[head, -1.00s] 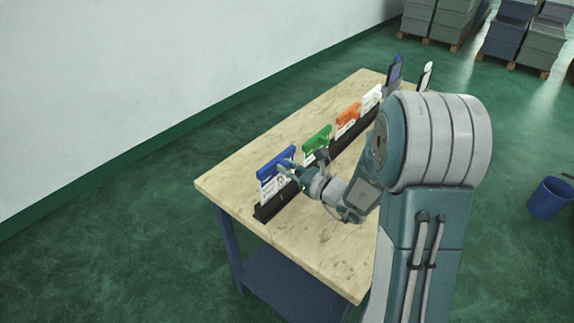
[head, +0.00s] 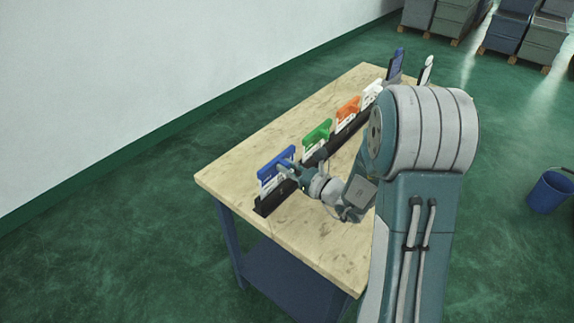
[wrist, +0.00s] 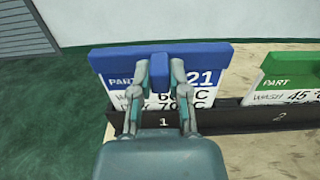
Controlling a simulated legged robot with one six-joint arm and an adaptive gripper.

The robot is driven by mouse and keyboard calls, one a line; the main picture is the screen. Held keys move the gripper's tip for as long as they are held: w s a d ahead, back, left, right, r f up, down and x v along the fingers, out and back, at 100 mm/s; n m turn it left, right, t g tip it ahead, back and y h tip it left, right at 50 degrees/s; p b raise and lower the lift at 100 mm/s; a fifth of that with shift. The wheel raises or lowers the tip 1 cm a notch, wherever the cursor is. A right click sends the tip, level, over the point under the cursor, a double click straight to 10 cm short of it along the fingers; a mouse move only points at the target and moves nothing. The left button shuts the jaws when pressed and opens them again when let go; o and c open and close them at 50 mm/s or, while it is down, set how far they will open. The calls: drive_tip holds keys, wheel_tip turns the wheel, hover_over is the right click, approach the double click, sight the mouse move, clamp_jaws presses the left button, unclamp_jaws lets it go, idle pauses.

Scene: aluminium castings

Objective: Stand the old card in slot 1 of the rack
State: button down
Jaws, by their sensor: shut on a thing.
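The card with a blue top bar (head: 276,166) stands upright at slot 1, the near end of the long black rack (head: 264,207). In the wrist view the blue card (wrist: 110,62) reads "PART" and "21", and its lower edge is behind the rack's front wall marked "1" (wrist: 225,120). My gripper (wrist: 158,75) is shut on the blue card at its middle, with the fingers covering part of the print. In the head view my gripper (head: 289,171) is at the card's right side. Whether the card rests on the slot floor is hidden.
A green card (head: 316,134), an orange card (head: 347,107) and a white card (head: 371,94) stand farther along the rack. A dark blue item (head: 397,65) and a white-faced item (head: 426,70) stand at the table's far end. The wooden tabletop (head: 235,165) is clear left of the rack.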

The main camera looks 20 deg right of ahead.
drive_tip(key=shift+f, duration=0.45)
drive_tip(key=c, duration=0.5)
unclamp_jaws()
drive_tip(key=shift+c, duration=0.2)
drive_tip(key=v, duration=1.2)
drive_tip(key=shift+a, duration=0.1)
